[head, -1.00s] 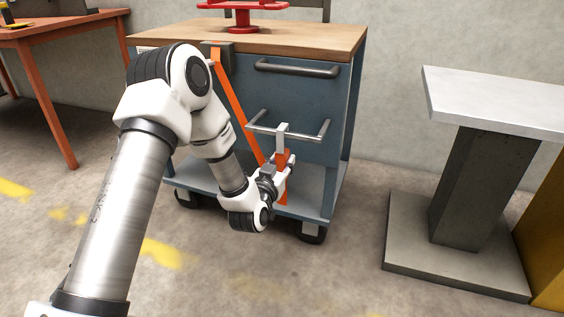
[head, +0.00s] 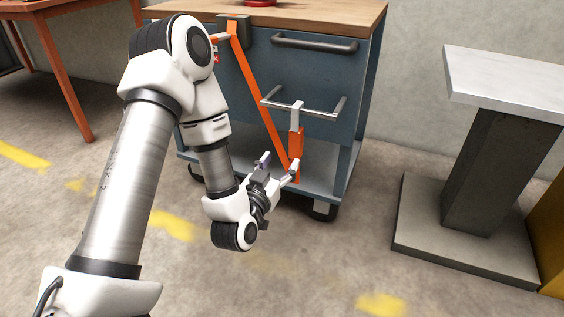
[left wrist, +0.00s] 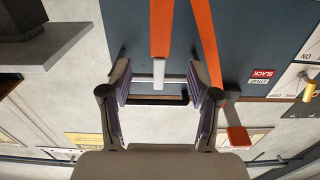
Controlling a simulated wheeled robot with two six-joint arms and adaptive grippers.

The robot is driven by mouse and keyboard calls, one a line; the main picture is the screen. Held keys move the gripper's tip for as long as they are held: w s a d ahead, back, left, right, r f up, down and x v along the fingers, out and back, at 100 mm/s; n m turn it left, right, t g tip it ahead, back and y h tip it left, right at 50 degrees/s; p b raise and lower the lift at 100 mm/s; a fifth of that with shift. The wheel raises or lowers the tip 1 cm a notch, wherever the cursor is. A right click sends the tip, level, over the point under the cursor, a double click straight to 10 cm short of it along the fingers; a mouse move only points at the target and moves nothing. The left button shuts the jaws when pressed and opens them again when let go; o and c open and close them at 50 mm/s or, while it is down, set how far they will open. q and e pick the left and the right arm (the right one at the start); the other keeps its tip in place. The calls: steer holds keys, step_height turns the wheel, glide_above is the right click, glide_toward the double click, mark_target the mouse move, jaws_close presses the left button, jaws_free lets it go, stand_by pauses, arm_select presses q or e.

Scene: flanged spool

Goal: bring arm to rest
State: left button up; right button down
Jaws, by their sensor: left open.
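My left gripper (head: 279,168) is open and empty in front of the blue cart, just below and left of an orange strap end (head: 296,143). A light grey hook (head: 297,115) on that end hangs over the cart's lower handle (head: 325,112). The long orange strap (head: 258,90) slants from a dark block (head: 236,32) at the cart's top left down to the lower front. In the left wrist view, the open jaws (left wrist: 160,84) have the grey hook-like piece (left wrist: 158,73) showing between them; contact cannot be told. My right gripper is not in view.
The blue cart (head: 345,75) has a wooden top and an upper handle (head: 314,43). A pale-topped pedestal (head: 505,90) stands at right, an orange table (head: 75,85) at left. Only the base of a red thing (head: 260,3) shows on the cart. Floor in front is clear.

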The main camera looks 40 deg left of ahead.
arm_select(q)
steer(key=s+d+f+m+g+h+p, duration=0.4)
steer(key=s+d+f+g+p, duration=0.15)
steer(key=d+f+p, duration=0.35)
steer(key=s+d+f+g+p, duration=0.1)
steer(key=s+f+g, duration=0.25)
steer(key=s, duration=0.35)
steer(key=s+d+f+n+g+p, duration=0.1)
steer(key=s+f+g, duration=0.25)
steer(key=s, duration=0.25)
steer(key=s+f+g+p, duration=0.2)
steer(key=s+f+g, duration=0.15)
steer(key=s, duration=0.35)
step_height(320, 180, up, 38)
steer(key=g+p, duration=0.1)
steer(key=p, duration=3.6)
steer(key=shift+s+d+n, duration=0.15)
steer(key=shift+s+n, duration=0.15)
steer(key=shift+s, duration=0.05)
steer(key=shift+s+p, duration=0.1)
steer(key=shift+p, duration=0.2)
